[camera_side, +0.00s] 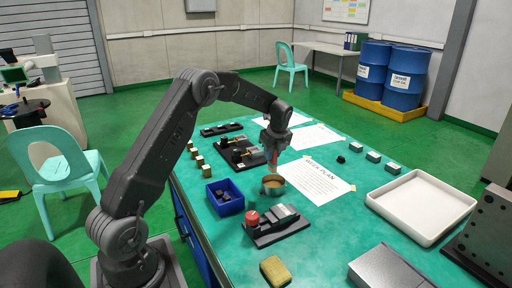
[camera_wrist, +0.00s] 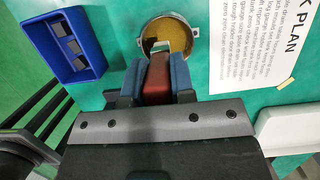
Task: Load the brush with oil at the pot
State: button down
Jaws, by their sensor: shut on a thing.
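The pot (camera_side: 273,187) is a small round metal cup on the green bench. In the wrist view the pot (camera_wrist: 146,28) shows amber oil (camera_wrist: 175,32) inside. My gripper (camera_side: 273,154) is above the pot, pointing down. It is shut on the brush, whose red handle (camera_wrist: 157,78) sits between the blue fingers (camera_wrist: 156,82). In the side view the brush (camera_side: 273,160) hangs down over the pot. Its lower end overlaps the pot's opening in both views. I cannot tell whether the bristles touch the oil.
A blue bin (camera_side: 225,204) with dark pieces stands left of the pot. A printed sheet (camera_side: 318,184) lies to its right. A black fixture with a red knob (camera_side: 252,217) stands in front. A white tray (camera_side: 420,208) is at the right, and a yellow sponge-like block (camera_side: 275,271) nearby.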

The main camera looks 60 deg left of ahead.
aim_at(273, 170)
jog(key=shift+w+d+f, duration=0.2)
jog(key=shift+w+f, duration=0.05)
jog(key=shift+f, duration=2.85)
jog(key=shift+f, duration=0.65)
jog(key=shift+r, duration=3.6)
